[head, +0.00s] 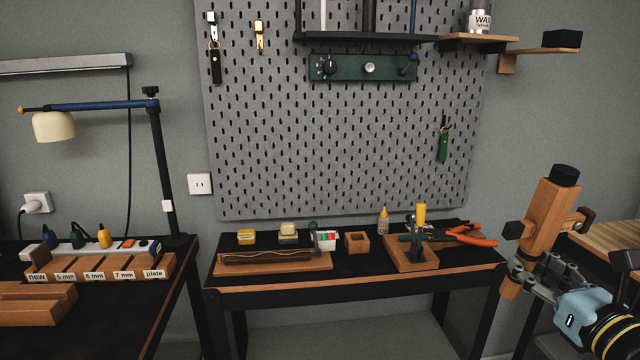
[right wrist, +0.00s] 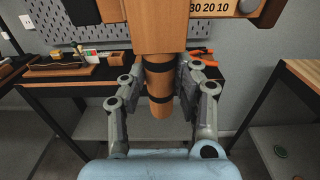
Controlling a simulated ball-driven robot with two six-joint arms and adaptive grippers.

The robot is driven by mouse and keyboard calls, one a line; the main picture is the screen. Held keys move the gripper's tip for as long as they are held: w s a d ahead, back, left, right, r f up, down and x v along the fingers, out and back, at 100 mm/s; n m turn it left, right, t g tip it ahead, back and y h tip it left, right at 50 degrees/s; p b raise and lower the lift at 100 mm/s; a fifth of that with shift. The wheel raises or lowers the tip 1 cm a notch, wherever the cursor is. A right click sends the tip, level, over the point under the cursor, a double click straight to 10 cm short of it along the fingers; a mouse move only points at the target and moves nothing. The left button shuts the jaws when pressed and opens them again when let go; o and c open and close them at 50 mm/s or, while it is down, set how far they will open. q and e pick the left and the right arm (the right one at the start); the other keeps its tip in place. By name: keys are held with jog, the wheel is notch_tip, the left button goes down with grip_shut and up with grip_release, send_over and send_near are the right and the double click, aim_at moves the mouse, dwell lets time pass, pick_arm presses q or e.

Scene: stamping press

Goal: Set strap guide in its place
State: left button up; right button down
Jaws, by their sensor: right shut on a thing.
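My right gripper (head: 528,282) is shut on the round handle of a wooden tool, which I take to be the strap guide (head: 543,215). It is held up in the air at the right, slightly tilted, with a black cap on top and a dark fitting on its side. In the right wrist view, the gripper's fingers (right wrist: 158,88) sit either side of the handle (right wrist: 160,104), which has dark bands. A pale scale reading 30 20 10 shows on its crossbar (right wrist: 215,8). My left gripper is out of view. The guide's place cannot be told for sure.
The black bench (head: 350,280) carries a wooden base with a dark stand (head: 413,255), orange-handled pliers (head: 465,236), a small wooden box (head: 357,242) and a long wooden tray (head: 270,262). A labelled rack (head: 100,268) and lamp (head: 55,126) stand left. A pegboard (head: 350,150) rises behind.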

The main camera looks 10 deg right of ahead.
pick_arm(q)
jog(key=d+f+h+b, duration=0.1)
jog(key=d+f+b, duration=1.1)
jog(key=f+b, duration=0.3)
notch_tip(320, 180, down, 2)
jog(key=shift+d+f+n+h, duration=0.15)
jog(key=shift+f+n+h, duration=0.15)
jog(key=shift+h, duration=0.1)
pick_arm(e)
jog(key=s+a+n+g+y, duration=0.1)
jog(key=s+a+n+y, duration=0.1)
jog(key=a, duration=0.7)
jog(key=s+a+f+n+g+y, duration=0.1)
jog(key=s+a+n+y, duration=0.2)
jog(key=a+y, duration=0.3)
jog(key=s+a, duration=0.1)
jog(key=a, duration=0.1)
jog(key=shift+a+f+n, duration=0.3)
jog(key=shift+a, duration=0.1)
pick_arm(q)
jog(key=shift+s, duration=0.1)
